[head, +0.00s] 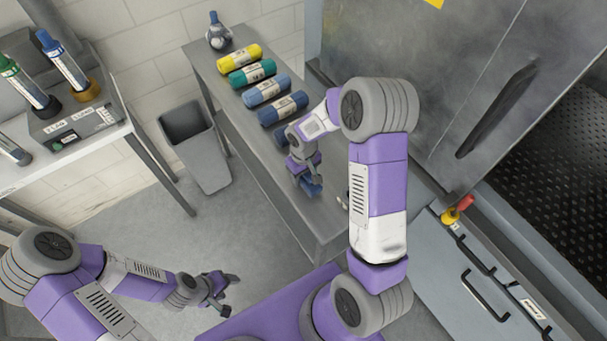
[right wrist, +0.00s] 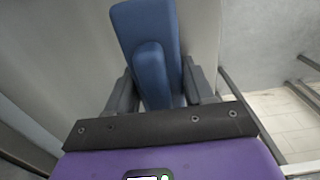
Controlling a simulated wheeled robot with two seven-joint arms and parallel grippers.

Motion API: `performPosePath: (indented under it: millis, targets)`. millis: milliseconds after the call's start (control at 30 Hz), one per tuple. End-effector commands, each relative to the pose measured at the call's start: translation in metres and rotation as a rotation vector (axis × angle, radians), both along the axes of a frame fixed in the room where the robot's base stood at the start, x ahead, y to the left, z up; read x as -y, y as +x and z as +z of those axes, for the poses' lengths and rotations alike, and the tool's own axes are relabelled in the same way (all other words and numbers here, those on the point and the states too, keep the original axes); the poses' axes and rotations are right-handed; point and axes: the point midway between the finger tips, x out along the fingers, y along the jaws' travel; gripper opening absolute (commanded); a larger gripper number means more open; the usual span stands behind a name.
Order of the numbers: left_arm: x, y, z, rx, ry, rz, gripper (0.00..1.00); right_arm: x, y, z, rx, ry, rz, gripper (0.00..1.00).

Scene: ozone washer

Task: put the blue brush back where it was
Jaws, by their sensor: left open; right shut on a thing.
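The blue brush (head: 313,190) is at the near part of the narrow grey bench (head: 318,222), under my right gripper (head: 305,179). In the right wrist view the blue brush (right wrist: 146,35) sits between the two dark fingers of my right gripper (right wrist: 158,95), which is shut on it. It points away from the palm, and its far end runs to the top of that view. I cannot tell whether the brush touches the bench top. My left gripper (head: 222,291) is open and empty over the floor at lower left, well away from the brush.
Yellow, green and blue rolls (head: 267,89) lie in a row on the bench, behind my right gripper. A flask (head: 218,34) stands at its far end. A grey bin (head: 195,140) stands left of the bench. The steel washer (head: 430,70) with handles is close on the right.

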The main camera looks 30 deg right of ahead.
Motion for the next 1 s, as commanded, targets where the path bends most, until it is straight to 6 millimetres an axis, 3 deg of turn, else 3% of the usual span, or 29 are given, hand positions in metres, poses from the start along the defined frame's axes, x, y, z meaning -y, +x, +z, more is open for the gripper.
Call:
performPosePath:
  millis: [267, 300, 433, 800, 1000]
  targets:
    - [0.0, 0.0, -0.005, 0.0, 0.0, 0.0, 0.59, 0.0, 0.001, -0.004, 0.001, 0.0, -0.001, 0.24]
    - [0.0, 0.0, -0.003, 0.0, 0.0, 0.0, 0.59, 0.0, 0.0, -0.003, 0.001, 0.0, -0.001, 0.58]
    - [0.0, 0.0, -0.003, 0.0, 0.0, 0.0, 0.59, 0.0, 0.0, -0.002, 0.001, 0.0, -0.001, 0.78]
    - [0.0, 0.0, 0.001, 0.0, 0.0, 0.0, 0.59, 0.0, 0.0, 0.002, 0.001, 0.0, -0.001, 0.78]
    - [0.0, 0.0, 0.005, 0.0, 0.0, 0.0, 0.59, 0.0, 0.001, 0.037, 0.007, 0.0, -0.003, 0.78]
